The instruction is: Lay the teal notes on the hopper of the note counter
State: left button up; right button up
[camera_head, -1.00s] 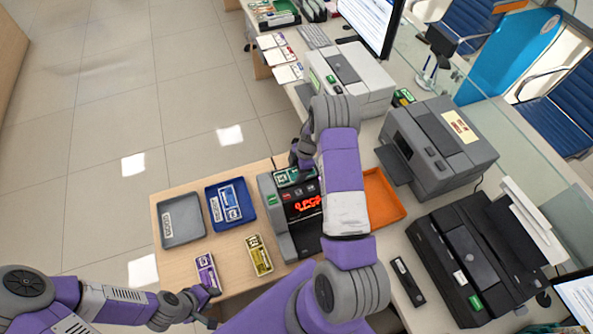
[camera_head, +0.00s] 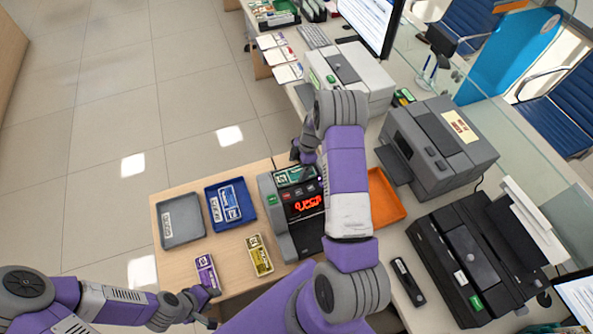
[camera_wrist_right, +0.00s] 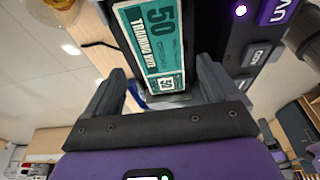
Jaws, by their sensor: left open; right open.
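The teal notes (camera_head: 293,175) lie on the hopper at the top of the dark note counter (camera_head: 270,205), whose display glows red. In the right wrist view, a teal 50 training note (camera_wrist_right: 158,45) lies flat against the machine, beyond my fingers. My right gripper (camera_head: 300,155) is at the far edge of the hopper, beside the notes. Its two fingers (camera_wrist_right: 160,85) stand wide apart with nothing held between them. My left gripper (camera_head: 213,302) is open and empty at the table's near edge, just below the purple notes (camera_head: 206,271).
Yellow notes (camera_head: 259,254) lie left of the counter. A blue tray (camera_head: 246,213) holds blue notes; a grey tray (camera_head: 181,232) stands beside it. An orange tray (camera_head: 385,197) and a grey printer (camera_head: 440,135) are to the right. My right arm hides part of the counter.

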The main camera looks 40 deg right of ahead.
jog(key=v, duration=0.9)
jog(key=shift+b, duration=0.3)
